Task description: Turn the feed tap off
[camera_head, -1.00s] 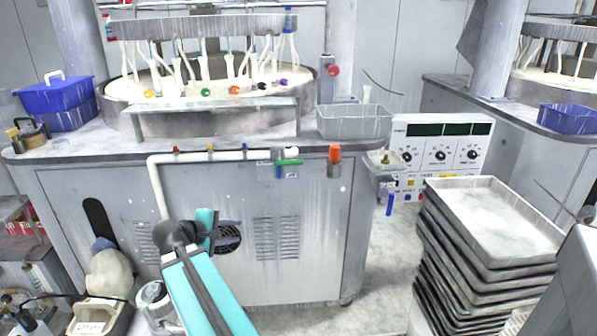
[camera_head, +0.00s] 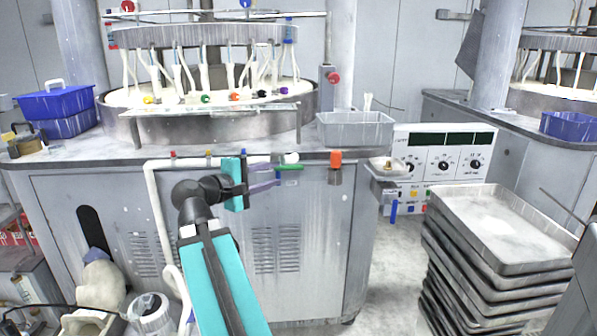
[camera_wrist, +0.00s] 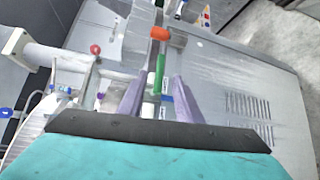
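The feed tap's green lever handle (camera_head: 291,168) lies level, in line with the white pipe (camera_head: 163,215) along the front of the grey cabinet. In the wrist view the green handle (camera_wrist: 160,72) shows ahead, between the lines of my two purple fingers. My gripper (camera_head: 279,172) is open and empty, its fingertips close to the left end of the handle. In the wrist view my gripper (camera_wrist: 159,79) has its fingers apart. I cannot tell whether they touch the handle. The tap body is partly hidden.
An orange-topped holder (camera_head: 336,160) is right of the tap. Stacked trays (camera_head: 500,230) stand at right. Small red, yellow and blue taps line the pipe.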

